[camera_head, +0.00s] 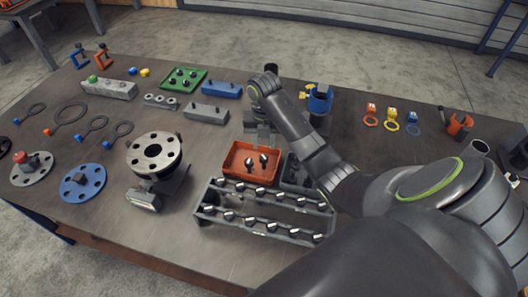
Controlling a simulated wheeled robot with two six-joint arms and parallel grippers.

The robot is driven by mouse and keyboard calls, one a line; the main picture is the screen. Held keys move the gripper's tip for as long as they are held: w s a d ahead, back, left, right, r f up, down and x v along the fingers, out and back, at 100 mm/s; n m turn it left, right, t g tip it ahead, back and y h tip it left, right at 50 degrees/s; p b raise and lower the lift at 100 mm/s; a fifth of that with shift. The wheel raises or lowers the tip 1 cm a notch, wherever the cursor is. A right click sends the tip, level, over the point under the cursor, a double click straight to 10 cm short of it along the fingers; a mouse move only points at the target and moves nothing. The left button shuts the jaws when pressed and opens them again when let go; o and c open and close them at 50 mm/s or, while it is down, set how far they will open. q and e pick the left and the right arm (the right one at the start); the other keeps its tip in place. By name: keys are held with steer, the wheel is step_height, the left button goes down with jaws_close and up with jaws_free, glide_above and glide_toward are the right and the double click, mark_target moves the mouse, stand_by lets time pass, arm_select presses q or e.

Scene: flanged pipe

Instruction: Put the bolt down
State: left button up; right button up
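My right gripper (262,134) points down just behind the orange tray (234,173); its fingertips are small and partly dark, so I cannot tell whether it is open or shut, or whether it holds anything. More bolts (228,215) sit in rows in the grey rack (205,205) in front of the tray. My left gripper is not in view.
A flanged pipe (154,153) stands on a support left of the tray. The table front-centre is clear.

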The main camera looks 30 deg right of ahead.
mark_target(264, 157)
step_height(264, 157, up, 6)
steer(key=p, duration=0.5)
steer(key=shift+r, duration=0.2)
steer(key=shift+s+f, duration=0.1)
